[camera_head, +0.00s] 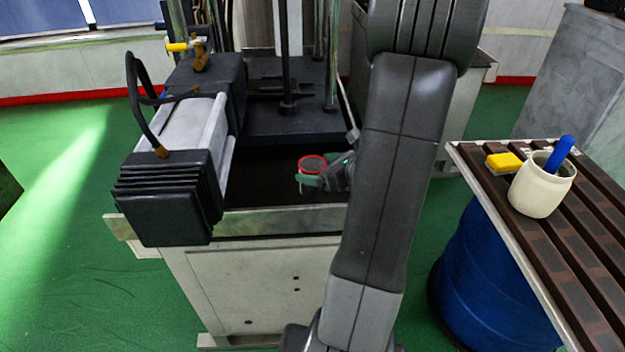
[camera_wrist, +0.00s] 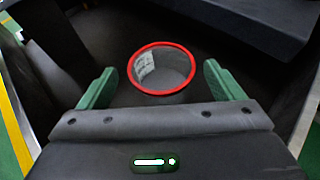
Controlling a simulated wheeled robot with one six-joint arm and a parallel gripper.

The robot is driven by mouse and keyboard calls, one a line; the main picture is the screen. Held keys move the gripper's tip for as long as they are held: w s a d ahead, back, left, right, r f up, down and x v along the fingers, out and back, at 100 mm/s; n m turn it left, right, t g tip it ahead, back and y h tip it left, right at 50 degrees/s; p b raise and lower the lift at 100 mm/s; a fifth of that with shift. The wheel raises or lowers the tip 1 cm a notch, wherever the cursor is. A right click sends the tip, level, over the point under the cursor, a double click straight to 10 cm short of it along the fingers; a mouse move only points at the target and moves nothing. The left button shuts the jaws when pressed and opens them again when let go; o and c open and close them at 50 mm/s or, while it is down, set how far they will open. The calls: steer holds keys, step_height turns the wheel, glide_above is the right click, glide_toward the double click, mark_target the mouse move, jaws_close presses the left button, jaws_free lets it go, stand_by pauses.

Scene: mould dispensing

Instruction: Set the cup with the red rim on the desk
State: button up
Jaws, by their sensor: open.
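The cup with the red rim (camera_head: 312,164) stands upright on the dark bed of the machine in the head view. In the wrist view the cup (camera_wrist: 162,72) is grey inside, with a pale printed patch on its inner wall. My gripper (camera_head: 312,182) is at the cup. In the wrist view its green fingers (camera_wrist: 160,86) are open, one on each side of the cup, with a gap to either side. The lower part of the cup is hidden by my gripper's body. The slatted table (camera_head: 590,245) at the right may be the desk.
On the slatted table stand a cream pot (camera_head: 540,192) with a blue handle in it and a yellow block (camera_head: 504,161). A blue barrel (camera_head: 485,270) is below. The machine's bellows unit (camera_head: 168,195) and metal front edge (camera_head: 275,221) border the dark bed.

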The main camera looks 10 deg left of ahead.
mark_target(303, 163)
steer(key=x, duration=0.4)
steer(key=shift+w+a, duration=0.2)
steer(key=shift+c, duration=0.5)
steer(key=shift+r, duration=0.1)
steer(key=c, duration=1.2)
